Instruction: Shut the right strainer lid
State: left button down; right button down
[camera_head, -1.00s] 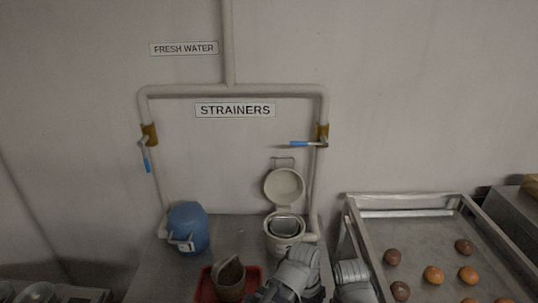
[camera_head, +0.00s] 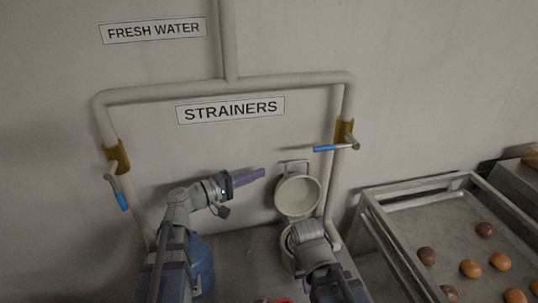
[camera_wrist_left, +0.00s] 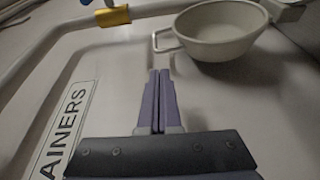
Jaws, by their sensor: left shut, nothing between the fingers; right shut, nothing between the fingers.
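The right strainer's round cream lid (camera_head: 298,196) stands open, tilted up against the wall behind its body. The strainer body (camera_head: 287,262) is below it, largely covered by my right arm. A wire bail (camera_head: 293,164) shows above the lid. My left gripper (camera_head: 262,173) is shut and empty, its purple fingers pointing right, just left of the lid's upper edge. In the left wrist view the shut fingertips (camera_wrist_left: 160,72) lie near the bail (camera_wrist_left: 163,38), beside the lid (camera_wrist_left: 222,30); contact cannot be told. My right arm's wrist is over the strainer body; its fingers are hidden.
The left strainer's blue lid (camera_head: 202,265) is partly behind my left arm. Pipes with blue-handled valves (camera_head: 335,148) run along the wall. A metal tray with buns (camera_head: 408,208) stands at the right. A sliver of red tray (camera_head: 275,301) shows at the bottom.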

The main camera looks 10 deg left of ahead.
jog(key=shift+w+a, duration=0.15)
pick_arm(q)
send_over(283, 178)
jog(key=shift+a+r, duration=0.1)
jog(key=shift+r, duration=0.2)
pick_arm(e)
jog(key=shift+r, duration=0.1)
pick_arm(q)
jog(key=shift+w, duration=0.15)
dwell(0.4)
